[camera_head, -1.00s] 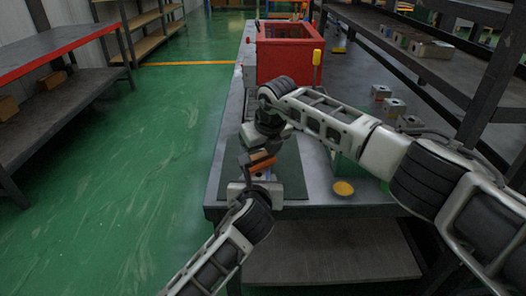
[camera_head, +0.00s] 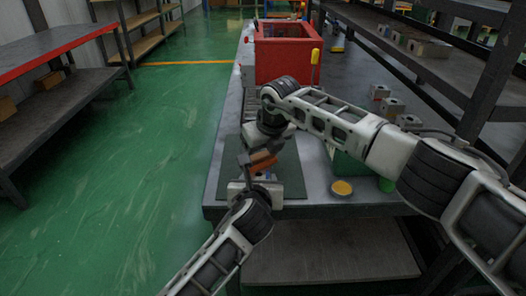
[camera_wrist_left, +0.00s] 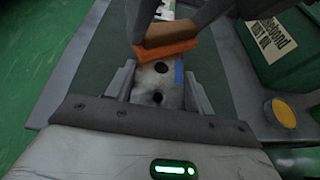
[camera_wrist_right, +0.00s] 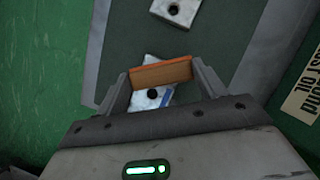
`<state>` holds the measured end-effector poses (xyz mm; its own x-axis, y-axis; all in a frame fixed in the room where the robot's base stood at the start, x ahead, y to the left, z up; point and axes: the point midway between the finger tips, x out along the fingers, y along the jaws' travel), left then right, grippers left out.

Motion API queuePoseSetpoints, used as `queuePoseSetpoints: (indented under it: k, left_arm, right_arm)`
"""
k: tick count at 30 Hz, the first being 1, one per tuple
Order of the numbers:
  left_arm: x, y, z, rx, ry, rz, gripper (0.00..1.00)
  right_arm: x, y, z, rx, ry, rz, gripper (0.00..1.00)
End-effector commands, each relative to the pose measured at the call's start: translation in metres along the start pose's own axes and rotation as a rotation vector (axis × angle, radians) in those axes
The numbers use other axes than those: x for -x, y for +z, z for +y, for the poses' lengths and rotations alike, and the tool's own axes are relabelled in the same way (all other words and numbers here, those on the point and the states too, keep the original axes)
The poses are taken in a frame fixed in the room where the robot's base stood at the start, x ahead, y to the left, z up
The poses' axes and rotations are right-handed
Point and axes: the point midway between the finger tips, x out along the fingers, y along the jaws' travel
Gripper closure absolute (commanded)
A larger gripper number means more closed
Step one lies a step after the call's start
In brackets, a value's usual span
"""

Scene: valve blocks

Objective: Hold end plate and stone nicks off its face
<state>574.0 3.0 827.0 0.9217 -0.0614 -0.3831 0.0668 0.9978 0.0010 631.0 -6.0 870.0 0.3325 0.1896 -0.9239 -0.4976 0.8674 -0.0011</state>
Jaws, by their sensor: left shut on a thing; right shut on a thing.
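The end plate (camera_wrist_left: 158,88) is a pale grey metal block with dark holes and a blue mark on its face. It sits between the fingers of my left gripper (camera_head: 250,185), which is shut on it over the green mat. The plate also shows partly in the right wrist view (camera_wrist_right: 150,98). The stone (camera_head: 262,163) is a two-layer orange and brown bar. My right gripper (camera_wrist_right: 162,76) is shut on it and holds it across the plate's far part. The stone hides that part in the left wrist view (camera_wrist_left: 168,46). I cannot tell whether stone and plate touch.
Another holed metal block (camera_wrist_right: 176,10) lies on the dark green mat (camera_head: 290,172). A red bin (camera_head: 285,60) stands farther back on the bench. A yellow-topped tin (camera_head: 342,188) and a green box (camera_head: 350,166) are at the right. Small blocks (camera_head: 392,107) stand behind them.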

Motion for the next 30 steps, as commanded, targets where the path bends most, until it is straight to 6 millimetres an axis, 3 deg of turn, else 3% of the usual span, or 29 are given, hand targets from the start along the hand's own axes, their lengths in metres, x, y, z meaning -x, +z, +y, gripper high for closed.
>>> queuePoseSetpoints:
  k: [8,30]
  left_arm:
    - [0.001,0.002,-0.003,0.0,-0.007,-0.005,0.78]
    - [0.0,0.001,-0.001,0.0,-0.002,-0.003,0.79]
  right_arm:
    - [0.003,0.002,0.002,0.002,0.004,-0.002,0.48]
    - [0.058,0.025,0.0,0.001,0.001,-0.004,0.49]
